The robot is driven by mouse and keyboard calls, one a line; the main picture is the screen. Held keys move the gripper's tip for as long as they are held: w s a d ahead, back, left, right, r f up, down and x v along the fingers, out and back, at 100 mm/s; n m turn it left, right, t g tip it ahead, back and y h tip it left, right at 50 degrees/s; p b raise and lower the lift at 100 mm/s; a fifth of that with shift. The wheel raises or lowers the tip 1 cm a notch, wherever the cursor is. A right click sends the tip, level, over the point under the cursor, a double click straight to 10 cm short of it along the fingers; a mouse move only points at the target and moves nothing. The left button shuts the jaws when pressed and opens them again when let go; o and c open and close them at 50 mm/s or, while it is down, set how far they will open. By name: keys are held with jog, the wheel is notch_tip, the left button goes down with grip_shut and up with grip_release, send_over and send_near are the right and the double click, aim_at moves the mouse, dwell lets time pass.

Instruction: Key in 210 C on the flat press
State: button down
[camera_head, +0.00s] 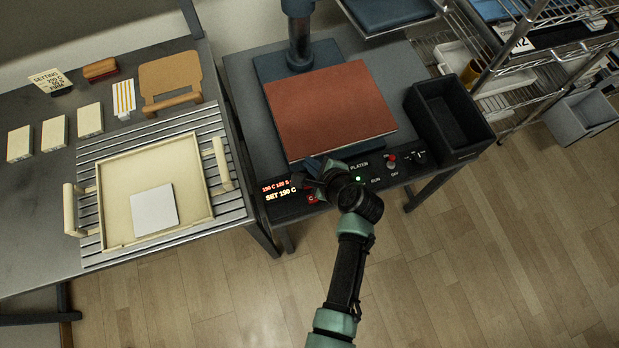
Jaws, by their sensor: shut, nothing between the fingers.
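The flat press (240,110) stands at the centre, with a reddish-brown platen pad (332,108) on top. Its front control panel (405,172) carries a display (280,191) with a red line that seems to read "190 C 120 S" and a white line "SET 190 C". A red button with a "C" (311,198) shows just right of the display. A green light and a red knob (391,158) sit farther right.
A black bin (450,115) stands right of the pad. On the left table, a cream tray (110,205) holds a white square, with cream blocks and a sign (50,80) behind. A wire rack (530,60) stands at the right. The wooden floor in front is clear.

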aim_at(311, 187)
jog(key=shift+s+f, duration=0.3)
jog(key=shift+f, duration=0.15)
notch_tip(311, 187, down, 8)
jog(key=b, duration=0.8)
jog(key=shift+f, duration=0.4)
dwell(1.4)
jog(key=shift+f+b, duration=0.4)
jog(key=shift+f+b, duration=0.35)
jog(key=shift+f, duration=0.15)
dwell(0.5)
jog(key=shift+r, duration=0.1)
jog(key=shift+r+p, duration=0.8)
jog(key=shift+p, duration=0.25)
